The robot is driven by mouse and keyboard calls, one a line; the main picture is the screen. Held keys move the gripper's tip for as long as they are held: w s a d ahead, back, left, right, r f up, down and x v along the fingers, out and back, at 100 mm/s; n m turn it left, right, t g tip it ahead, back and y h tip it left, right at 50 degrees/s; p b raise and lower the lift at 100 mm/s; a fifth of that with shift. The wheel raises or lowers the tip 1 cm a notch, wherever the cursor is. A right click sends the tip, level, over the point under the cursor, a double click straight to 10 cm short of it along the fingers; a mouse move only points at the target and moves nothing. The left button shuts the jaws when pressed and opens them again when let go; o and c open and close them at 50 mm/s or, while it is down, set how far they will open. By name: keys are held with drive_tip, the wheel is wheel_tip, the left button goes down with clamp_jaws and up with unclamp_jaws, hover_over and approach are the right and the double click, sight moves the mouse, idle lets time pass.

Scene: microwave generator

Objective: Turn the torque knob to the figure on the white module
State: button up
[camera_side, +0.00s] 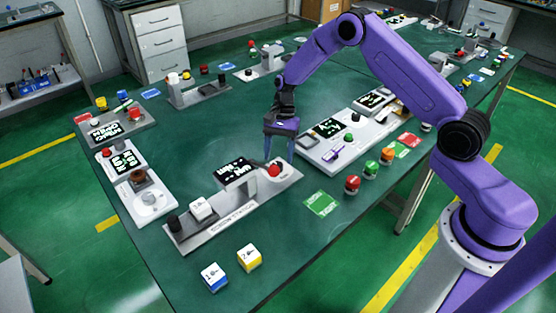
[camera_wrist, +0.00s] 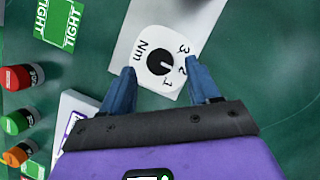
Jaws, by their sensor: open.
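My gripper (camera_side: 279,157) points down over the right end of a grey station plate (camera_side: 232,218). In the wrist view its two blue fingers (camera_wrist: 160,68) are apart, one on each side of a round black torque knob (camera_wrist: 160,64). The knob sits on a white dial marked Nm, 1, 2 and 3; its pointer seems to face right, toward the figures, but exactly which is unclear. In the side view a red round part (camera_side: 274,171) shows below the fingers. A white module (camera_side: 201,208) stands on the plate's left part; its figure is too small to read.
A dark display (camera_side: 236,172) stands on the plate left of my gripper. A black post (camera_side: 174,224) is at its left end. Two cubes, blue-based (camera_side: 214,277) and yellow-based (camera_side: 248,258), lie in front. A green card (camera_side: 321,204) and red, green and orange buttons are to the right.

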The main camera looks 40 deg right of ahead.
drive_tip(key=shift+x, duration=1.3)
drive_tip(key=shift+c, duration=0.2)
drive_tip(key=c, duration=1)
drive_tip(key=shift+w+n, duration=0.1)
drive_tip(key=shift+n, duration=0.3)
drive_tip(key=n+g+h, duration=0.1)
drive_tip(key=n, duration=0.2)
drive_tip(key=shift+w+a+n, duration=0.1)
drive_tip(key=shift+a+n, duration=0.05)
drive_tip(key=shift+n, duration=0.15)
drive_tip(key=n+h, duration=0.1)
drive_tip(key=n, duration=0.1)
drive_tip(key=n+h, duration=0.1)
drive_tip(key=n, duration=0.2)
drive_tip(key=shift+a+g, duration=0.1)
drive_tip(key=shift+g, duration=0.3)
drive_tip(key=shift+n, duration=0.3)
